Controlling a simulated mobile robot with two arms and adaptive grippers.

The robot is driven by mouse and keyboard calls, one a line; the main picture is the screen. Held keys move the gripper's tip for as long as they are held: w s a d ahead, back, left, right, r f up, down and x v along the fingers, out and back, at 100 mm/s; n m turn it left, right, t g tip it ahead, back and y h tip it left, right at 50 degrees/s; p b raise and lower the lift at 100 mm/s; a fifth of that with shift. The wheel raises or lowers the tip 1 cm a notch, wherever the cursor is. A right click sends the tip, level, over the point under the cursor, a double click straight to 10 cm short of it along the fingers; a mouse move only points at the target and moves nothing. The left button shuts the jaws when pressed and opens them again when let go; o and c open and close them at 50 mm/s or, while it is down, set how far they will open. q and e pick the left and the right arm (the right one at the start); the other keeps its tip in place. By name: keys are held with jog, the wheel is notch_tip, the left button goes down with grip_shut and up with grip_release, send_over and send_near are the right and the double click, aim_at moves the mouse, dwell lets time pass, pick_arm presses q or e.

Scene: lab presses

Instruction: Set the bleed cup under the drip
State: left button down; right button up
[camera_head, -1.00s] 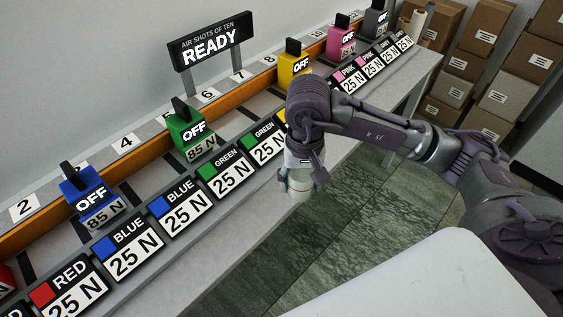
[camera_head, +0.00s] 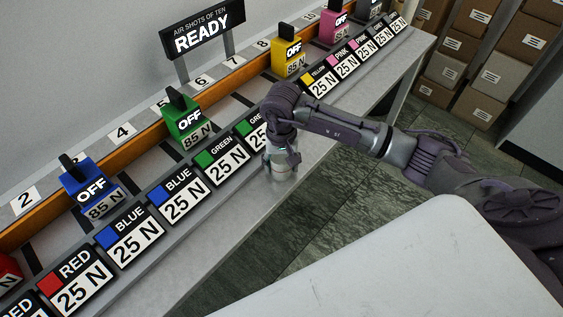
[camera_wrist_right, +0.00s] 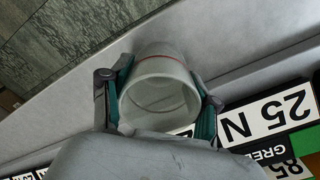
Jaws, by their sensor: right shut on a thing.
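My right gripper (camera_head: 282,164) is shut on the bleed cup. In the head view the cup (camera_head: 283,174) is mostly hidden by the gripper, at the bench's front edge beside the green "25 N" plates (camera_head: 226,166). The green press (camera_head: 187,122) stands behind those plates and reads "OFF". I cannot make out a drip. My left gripper is not in view.
The bench (camera_head: 190,262) carries blue (camera_head: 90,188), yellow (camera_head: 289,60) and pink (camera_head: 335,27) units, a row of "25 N" plates and a "READY" sign (camera_head: 203,32). Cardboard boxes (camera_head: 500,75) stand at the far right. The bench's front strip is narrow.

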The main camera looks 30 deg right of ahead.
jog(key=shift+f, duration=0.25)
jog(key=o, duration=1.2)
jog(key=shift+r, duration=0.1)
jog(key=shift+c, duration=0.2)
